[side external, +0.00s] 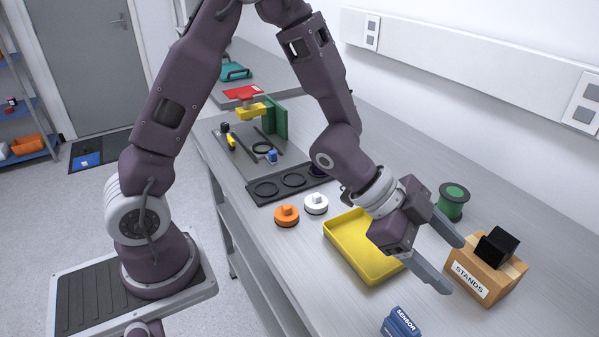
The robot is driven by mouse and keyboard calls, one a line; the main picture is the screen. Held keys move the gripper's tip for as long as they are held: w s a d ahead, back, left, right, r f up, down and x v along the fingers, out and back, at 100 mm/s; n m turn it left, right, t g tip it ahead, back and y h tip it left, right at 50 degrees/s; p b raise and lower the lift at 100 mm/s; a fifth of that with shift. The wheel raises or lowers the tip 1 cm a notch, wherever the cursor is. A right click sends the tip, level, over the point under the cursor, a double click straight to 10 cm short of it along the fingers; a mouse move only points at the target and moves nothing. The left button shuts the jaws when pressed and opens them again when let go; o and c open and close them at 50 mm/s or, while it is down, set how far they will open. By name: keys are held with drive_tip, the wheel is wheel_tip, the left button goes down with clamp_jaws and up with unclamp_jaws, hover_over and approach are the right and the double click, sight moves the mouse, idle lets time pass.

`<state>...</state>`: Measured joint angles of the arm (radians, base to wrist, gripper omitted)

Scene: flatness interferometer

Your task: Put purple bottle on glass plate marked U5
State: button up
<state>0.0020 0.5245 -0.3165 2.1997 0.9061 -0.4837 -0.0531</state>
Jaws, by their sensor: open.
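My gripper (452,266) is open and empty, its two fingers apart above the bench between the yellow tray and the wooden stands box. I cannot pick out a purple bottle for certain. A small dark purple round thing (317,170) sits at the right end of the black rack, partly hidden behind my arm; I cannot tell whether it is a bottle. No plate with a readable U5 mark shows. The black rack (266,189) has round recesses in a row.
A yellow tray (345,249) lies partly under my gripper. Orange (286,215) and white (316,204) knobbed discs stand left of it. A stands box (490,282) with a black block, a green spool (453,202) and a blue sensor block (401,323) are nearby. Red and yellow parts (252,111) stand farther back.

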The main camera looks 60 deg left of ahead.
drive_tip(key=s+a+r+n+t+y, duration=0.1)
drive_tip(key=s+a+r+n+y, duration=0.1)
drive_tip(key=a+r+n+y, duration=0.3)
drive_tip(key=s+a+r+y, duration=0.1)
drive_tip(key=s+a+r, duration=0.2)
drive_tip(key=a, duration=0.5)
drive_tip(key=s+a+r+n+t+y, duration=0.1)
drive_tip(key=s+a+r+n+y, duration=0.15)
drive_tip(key=a, duration=0.35)
drive_tip(key=s+r+n+g, duration=0.1)
drive_tip(key=s+n, duration=0.4)
drive_tip(key=s, duration=1)
drive_tip(key=shift+s+a+r+n+g, duration=0.35)
drive_tip(key=shift+s+r+g, duration=0.05)
drive_tip(key=shift+g, duration=0.5)
